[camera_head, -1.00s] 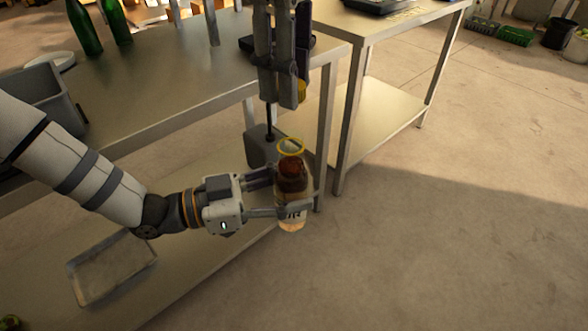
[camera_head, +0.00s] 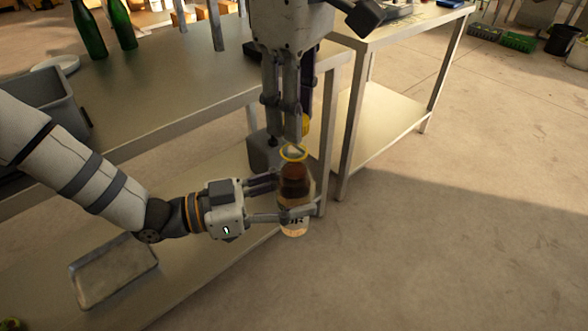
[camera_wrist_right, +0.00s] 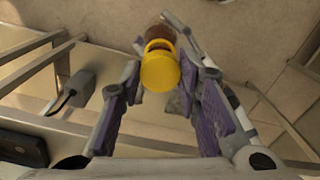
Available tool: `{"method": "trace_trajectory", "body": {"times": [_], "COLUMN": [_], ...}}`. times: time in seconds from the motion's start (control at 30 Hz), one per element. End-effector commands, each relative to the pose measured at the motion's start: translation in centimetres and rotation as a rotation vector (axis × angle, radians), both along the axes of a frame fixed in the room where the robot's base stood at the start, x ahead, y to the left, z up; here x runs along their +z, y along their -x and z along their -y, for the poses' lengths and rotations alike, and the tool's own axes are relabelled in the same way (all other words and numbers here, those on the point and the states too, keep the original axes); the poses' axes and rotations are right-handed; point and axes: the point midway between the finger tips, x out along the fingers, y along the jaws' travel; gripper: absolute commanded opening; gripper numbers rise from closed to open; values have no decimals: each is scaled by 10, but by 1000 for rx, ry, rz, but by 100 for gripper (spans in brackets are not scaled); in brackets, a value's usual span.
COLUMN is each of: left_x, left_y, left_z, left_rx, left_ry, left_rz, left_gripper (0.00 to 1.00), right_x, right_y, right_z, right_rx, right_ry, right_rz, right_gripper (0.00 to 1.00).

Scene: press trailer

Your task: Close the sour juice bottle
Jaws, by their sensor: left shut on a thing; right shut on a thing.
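The sour juice bottle (camera_head: 295,188) is clear, with dark red-brown contents and part of a label showing. It stands nearly upright in my left gripper (camera_head: 295,196), whose fingers close around its body. Its top has a yellow ring (camera_head: 293,152). My right gripper (camera_head: 285,136) points down from above, its fingertips just over the bottle top. It is shut on a yellow cap (camera_head: 304,125), partly hidden by the fingers. In the right wrist view the cap (camera_wrist_right: 160,72) sits between the fingertips, with the brown bottle (camera_wrist_right: 160,35) beyond it. Contact between cap and bottle cannot be told.
A steel table (camera_head: 160,95) with a lower shelf stands behind the arms, holding green bottles (camera_head: 89,32) and a grey bin (camera_head: 45,105). A shallow tray (camera_head: 113,270) lies on the shelf. A second table (camera_head: 385,35) stands at right.

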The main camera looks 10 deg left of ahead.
Motion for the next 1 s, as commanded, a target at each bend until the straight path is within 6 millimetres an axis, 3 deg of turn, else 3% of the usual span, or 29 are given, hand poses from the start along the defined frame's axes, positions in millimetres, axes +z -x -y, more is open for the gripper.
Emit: {"method": "trace_trajectory", "body": {"times": [1.0], "left_x": [2], "left_y": [0], "left_z": [0], "left_rx": [0], "left_ry": [3], "left_rz": [3], "left_gripper": [0], "right_x": [-18], "right_y": [0], "right_z": [0], "right_rx": [0], "right_ry": [0], "right_rz": [1], "right_gripper": [21]}}
